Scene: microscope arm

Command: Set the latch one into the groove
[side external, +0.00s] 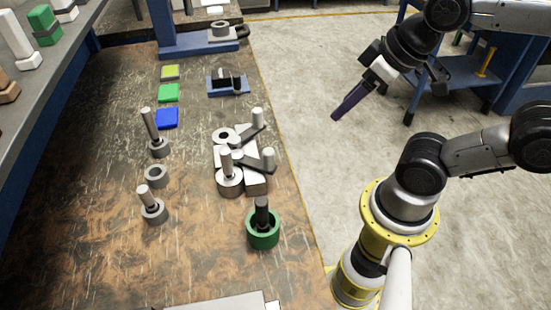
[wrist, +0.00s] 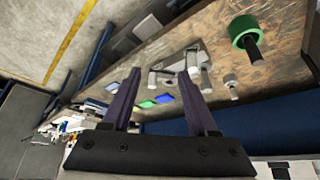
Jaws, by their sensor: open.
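The fixture also shows in the wrist view (wrist: 164,78), partly behind my fingers. My gripper (side external: 335,117) is raised over the floor right of the table, apart from the fixture. In the wrist view its two purple fingers (wrist: 160,72) are spread, with nothing held between them.
A green ring with a black peg (side external: 263,236) stands nearer on the table (side external: 110,230). Left of the fixture are pegged grey parts (side external: 154,210), a loose ring (side external: 156,176) and yellow, green and blue blocks (side external: 167,118). A blue stand (side external: 200,42) is at the back.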

